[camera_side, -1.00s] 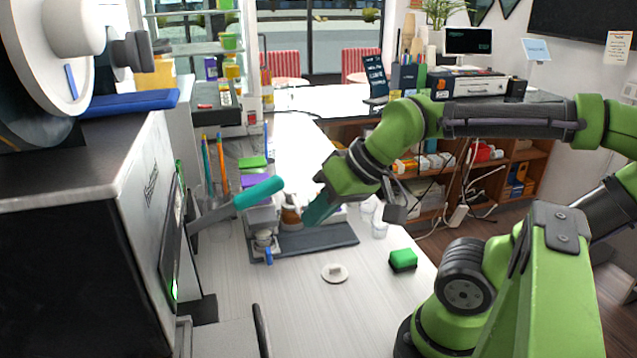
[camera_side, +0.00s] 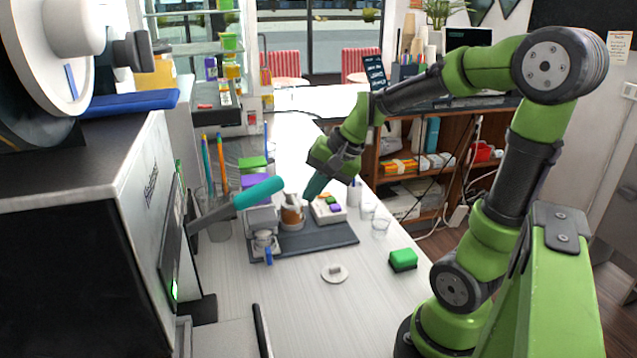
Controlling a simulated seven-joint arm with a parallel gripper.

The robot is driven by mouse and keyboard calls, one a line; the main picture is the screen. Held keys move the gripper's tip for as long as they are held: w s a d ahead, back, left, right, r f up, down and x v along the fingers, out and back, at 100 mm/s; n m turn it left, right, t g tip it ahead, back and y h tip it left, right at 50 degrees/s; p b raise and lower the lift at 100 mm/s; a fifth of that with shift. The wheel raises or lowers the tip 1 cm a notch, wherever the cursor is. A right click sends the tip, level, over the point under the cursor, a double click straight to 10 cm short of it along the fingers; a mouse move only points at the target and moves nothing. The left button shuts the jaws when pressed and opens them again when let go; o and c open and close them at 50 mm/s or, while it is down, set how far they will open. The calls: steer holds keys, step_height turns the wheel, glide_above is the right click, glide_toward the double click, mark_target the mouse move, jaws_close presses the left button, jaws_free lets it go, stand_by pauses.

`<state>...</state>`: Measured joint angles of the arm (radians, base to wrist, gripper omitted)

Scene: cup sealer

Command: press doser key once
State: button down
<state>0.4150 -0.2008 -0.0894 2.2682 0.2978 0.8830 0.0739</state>
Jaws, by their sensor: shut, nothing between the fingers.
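A small white box (camera_side: 331,217) with several coloured keys on top, one of them purple, stands on the dark mat (camera_side: 310,239); it looks like the doser key pad, but I cannot read any labels. My gripper (camera_side: 312,192) points down with its teal fingers shut and empty. The fingertips are just above the back left of the box in the picture. I cannot tell whether they touch a key. A brown and white container (camera_side: 292,212) stands just left of the box.
The cup sealer (camera_side: 150,215) with a teal-handled lever (camera_side: 258,192) fills the left. Clear cups (camera_side: 380,227) stand right of the mat. A green sponge (camera_side: 403,259) and a white round lid (camera_side: 335,273) lie in front. The front counter is mostly clear.

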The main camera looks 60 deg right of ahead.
steer(key=w+d+f+m+t+h, duration=0.1)
steer(key=w+d+f+m, duration=0.15)
steer(key=d+m, duration=0.45)
steer(key=w+d+f+m+t, duration=0.1)
steer(key=w+d+f+m, duration=0.2)
steer(key=d, duration=0.9)
steer(key=r+m+t+h, duration=0.1)
steer(key=m, duration=0.3)
glide_above(334, 200)
steer(key=shift+m, duration=0.3)
steer(key=shift+f, duration=4.35)
steer(key=shift+f, duration=0.1)
steer(key=shift+f, duration=0.3)
